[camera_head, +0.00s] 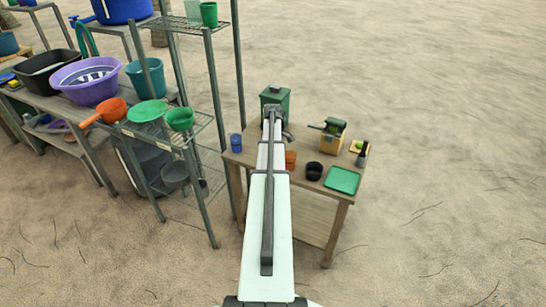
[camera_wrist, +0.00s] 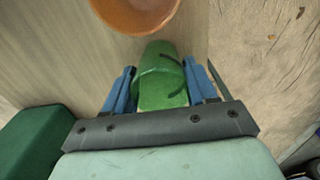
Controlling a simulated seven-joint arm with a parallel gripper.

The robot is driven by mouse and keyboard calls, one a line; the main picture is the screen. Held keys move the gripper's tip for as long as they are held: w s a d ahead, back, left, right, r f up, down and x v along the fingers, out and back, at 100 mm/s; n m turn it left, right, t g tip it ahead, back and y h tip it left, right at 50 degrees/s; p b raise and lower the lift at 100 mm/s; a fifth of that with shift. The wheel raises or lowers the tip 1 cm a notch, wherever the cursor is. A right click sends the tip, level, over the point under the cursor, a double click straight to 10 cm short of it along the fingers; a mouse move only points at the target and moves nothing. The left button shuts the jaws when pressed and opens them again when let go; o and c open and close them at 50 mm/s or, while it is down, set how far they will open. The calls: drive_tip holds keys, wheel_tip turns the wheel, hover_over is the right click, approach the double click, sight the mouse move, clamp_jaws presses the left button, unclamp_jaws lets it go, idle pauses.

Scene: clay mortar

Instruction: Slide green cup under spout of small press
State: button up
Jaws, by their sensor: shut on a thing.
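The green cup (camera_wrist: 163,92) is in the wrist view, between the two blue fingers of my gripper (camera_wrist: 160,68). My gripper is shut on it, and the cup appears tilted in that view. In the head view my arm hides my gripper and the cup. A small green-topped press (camera_head: 334,127) on a wooden block stands on the right back part of the table, apart from my arm. Its spout is too small to make out.
The table (camera_head: 262,158) holds a dark green box (camera_head: 276,97), a blue cup (camera_head: 236,143), an orange cup (camera_head: 290,160), a black bowl (camera_head: 314,171) and a green tray (camera_head: 342,180). A wire shelf (camera_head: 205,118) stands close on the left.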

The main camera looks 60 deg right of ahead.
drive_tip(key=shift+r, duration=0.15)
wheel_tip(320, 180, up, 6)
drive_tip(key=shift+f, duration=0.15)
idle(0.7)
drive_tip(key=s+d, duration=0.2)
drive_tip(key=d, duration=0.8)
drive_tip(key=s+d, duration=0.2)
drive_tip(key=d, duration=0.9)
drive_tip(key=shift+a+f, duration=0.15)
drive_tip(key=shift+f, duration=1.2)
drive_tip(key=shift+a+f, duration=0.1)
drive_tip(key=shift+f, duration=1.2)
drive_tip(key=shift+s+f, duration=0.15)
drive_tip(key=shift+s, duration=1.6)
